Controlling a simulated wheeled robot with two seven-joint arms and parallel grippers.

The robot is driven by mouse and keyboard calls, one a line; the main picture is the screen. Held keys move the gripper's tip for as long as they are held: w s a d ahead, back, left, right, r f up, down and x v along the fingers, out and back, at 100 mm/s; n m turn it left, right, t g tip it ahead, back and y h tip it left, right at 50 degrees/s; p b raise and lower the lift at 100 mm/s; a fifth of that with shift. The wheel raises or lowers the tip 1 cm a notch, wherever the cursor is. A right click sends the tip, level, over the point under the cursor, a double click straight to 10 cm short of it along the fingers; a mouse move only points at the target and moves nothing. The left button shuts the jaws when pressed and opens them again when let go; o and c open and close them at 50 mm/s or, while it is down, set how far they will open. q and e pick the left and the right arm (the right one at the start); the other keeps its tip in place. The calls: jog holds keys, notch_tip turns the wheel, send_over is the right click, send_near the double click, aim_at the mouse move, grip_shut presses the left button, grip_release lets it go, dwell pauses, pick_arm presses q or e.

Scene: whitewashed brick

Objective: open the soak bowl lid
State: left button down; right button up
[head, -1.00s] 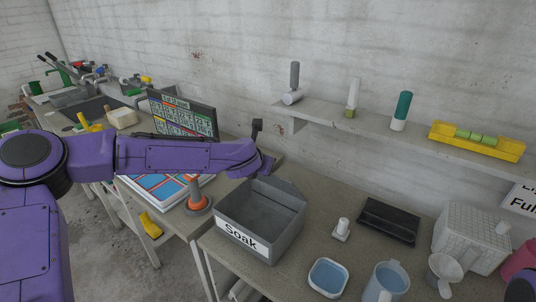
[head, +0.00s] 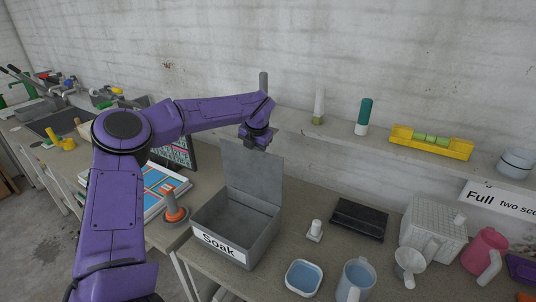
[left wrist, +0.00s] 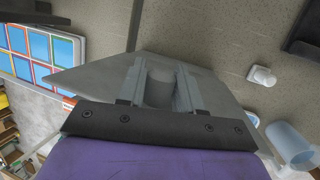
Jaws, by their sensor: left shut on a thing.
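The soak bowl (head: 225,248) is a grey square box with a "Soak" label on its front, standing on the counter. Its grey lid (head: 252,182) stands roughly upright at the back edge, and the inside of the bowl shows empty. My left gripper (head: 258,141) is at the top of the raised lid, shut on it. In the left wrist view the gripper's fingers (left wrist: 161,85) close around a grey rounded piece on the lid (left wrist: 221,95). The exact contact is partly hidden in the head view. My right gripper is not in view.
An orange-and-grey cone-like object (head: 174,208) stands left of the bowl. A white stopper-like piece (head: 315,230), a blue-filled tub (head: 304,278), a black tray (head: 359,219) and several jugs are to the right. A wall shelf (head: 340,137) runs behind.

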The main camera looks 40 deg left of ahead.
pick_arm(q)
jog(key=shift+f, duration=0.55)
jog(key=c, duration=1.1)
grip_release()
jog(key=shift+o, duration=1.4)
jog(key=shift+w, duration=0.4)
jog(key=shift+s+r, duration=0.15)
jog(key=shift+r, duration=0.25)
jog(key=b+v, duration=0.3)
jog(key=v, duration=0.6)
jog(key=shift+r, duration=0.4)
